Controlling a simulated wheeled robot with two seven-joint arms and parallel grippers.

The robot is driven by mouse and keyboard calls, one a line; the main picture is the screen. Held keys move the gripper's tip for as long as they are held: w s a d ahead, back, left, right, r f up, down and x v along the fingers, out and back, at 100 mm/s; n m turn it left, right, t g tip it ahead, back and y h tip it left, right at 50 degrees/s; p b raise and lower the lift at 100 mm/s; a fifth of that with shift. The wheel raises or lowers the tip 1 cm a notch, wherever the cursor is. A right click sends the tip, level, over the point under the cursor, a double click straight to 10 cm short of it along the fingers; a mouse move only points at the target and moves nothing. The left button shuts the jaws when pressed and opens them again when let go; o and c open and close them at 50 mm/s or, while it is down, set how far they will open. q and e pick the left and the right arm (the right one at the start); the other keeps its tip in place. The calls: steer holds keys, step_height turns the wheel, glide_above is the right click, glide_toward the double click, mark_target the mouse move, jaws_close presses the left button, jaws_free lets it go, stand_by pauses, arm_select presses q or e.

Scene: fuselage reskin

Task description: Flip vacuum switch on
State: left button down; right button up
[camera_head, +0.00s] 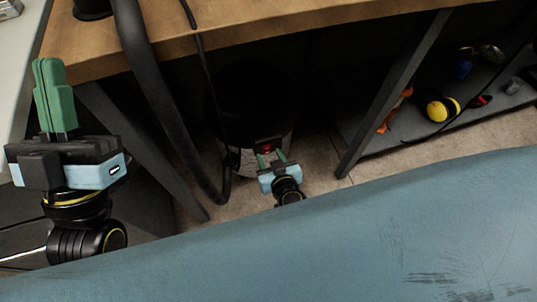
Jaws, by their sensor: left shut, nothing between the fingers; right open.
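The vacuum (250,105) is a dark cylinder in shadow under the wooden bench, with a paler lower part. A small red switch (267,148) shows on its front. My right gripper (272,156) is open, with its green fingers pointing at the switch and very close to it. I cannot tell whether a finger touches the switch, or which way the switch is set. My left gripper (53,85) is shut and empty, pointing up at the far left, away from the vacuum.
A thick black hose (158,90) and a thin cable hang from the wooden bench (240,30) left of the vacuum. Grey bench legs (390,95) stand on both sides. A shelf at right holds a yellow item (442,109) and other tools. A large blue-grey surface (370,235) fills the foreground.

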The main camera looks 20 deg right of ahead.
arm_select(q)
steer(key=shift+s+r, duration=0.1)
arm_select(e)
steer(key=shift+w, duration=0.25)
